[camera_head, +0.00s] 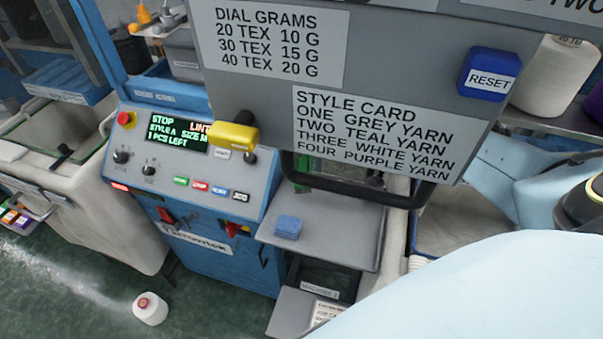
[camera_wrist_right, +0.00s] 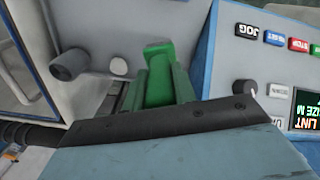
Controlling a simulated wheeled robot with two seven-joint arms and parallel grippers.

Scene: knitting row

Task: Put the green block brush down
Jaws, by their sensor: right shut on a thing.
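The green block brush (camera_wrist_right: 158,82) shows in the right wrist view, just beyond the dark front edge of my right gripper (camera_wrist_right: 163,92), which is shut on it. In the head view only a small green patch (camera_head: 303,166) shows below the style card, beside the black handle. The card panel hides most of my right gripper there. I cannot tell whether the brush touches anything beneath it. My left gripper is in neither view.
A grey shelf (camera_head: 337,240) juts from the blue machine, with a blue block (camera_head: 287,227) on it and bare room around it. A yellow handle (camera_head: 233,137) and control panel (camera_head: 185,150) are at left.

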